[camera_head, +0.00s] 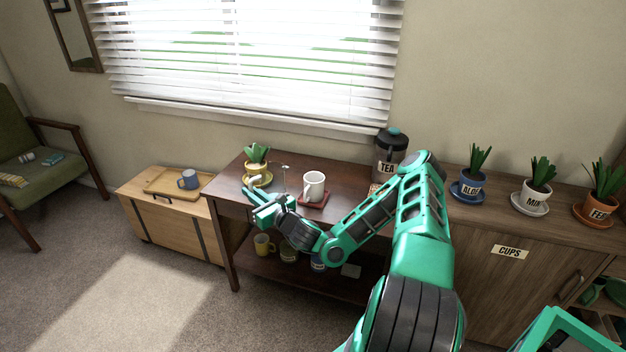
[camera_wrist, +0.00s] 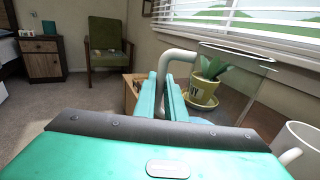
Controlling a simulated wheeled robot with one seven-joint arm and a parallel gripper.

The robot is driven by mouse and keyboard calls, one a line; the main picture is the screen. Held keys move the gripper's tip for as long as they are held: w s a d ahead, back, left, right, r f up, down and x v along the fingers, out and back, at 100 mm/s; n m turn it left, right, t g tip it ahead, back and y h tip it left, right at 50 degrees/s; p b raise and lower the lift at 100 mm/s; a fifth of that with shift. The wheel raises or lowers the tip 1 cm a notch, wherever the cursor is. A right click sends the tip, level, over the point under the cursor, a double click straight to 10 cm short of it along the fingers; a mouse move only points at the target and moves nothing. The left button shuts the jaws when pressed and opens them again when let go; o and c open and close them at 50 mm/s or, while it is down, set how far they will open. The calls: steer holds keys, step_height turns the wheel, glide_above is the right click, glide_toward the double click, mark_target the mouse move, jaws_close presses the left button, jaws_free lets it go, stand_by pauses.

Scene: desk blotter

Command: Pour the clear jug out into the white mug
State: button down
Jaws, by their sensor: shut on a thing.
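The clear jug (camera_wrist: 238,66) shows in the wrist view, a see-through body with a dark rim and a pale handle (camera_wrist: 178,55). My gripper (camera_wrist: 163,92) is shut on the handle. The jug looks about upright; how full it is I cannot tell. In the head view my gripper (camera_head: 270,205) is at the table's front left, and the jug is hard to make out there. The white mug (camera_head: 313,186) stands upright on a red-brown coaster (camera_head: 314,202), to the right of my gripper. In the wrist view the mug (camera_wrist: 303,142) is partly cut off at the right edge.
A potted plant on a yellow saucer (camera_head: 257,178) stands behind my gripper. A dark canister marked TEA (camera_head: 388,158) stands at the table's back right. A low chest with a tray (camera_head: 160,188) and blue mug (camera_head: 188,179) is at left. Mugs sit on the lower shelf.

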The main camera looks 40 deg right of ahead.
steer(key=shift+w+d+f, duration=0.1)
steer(key=shift+d+f, duration=0.05)
steer(key=shift+f, duration=0.75)
steer(key=shift+r, duration=0.1)
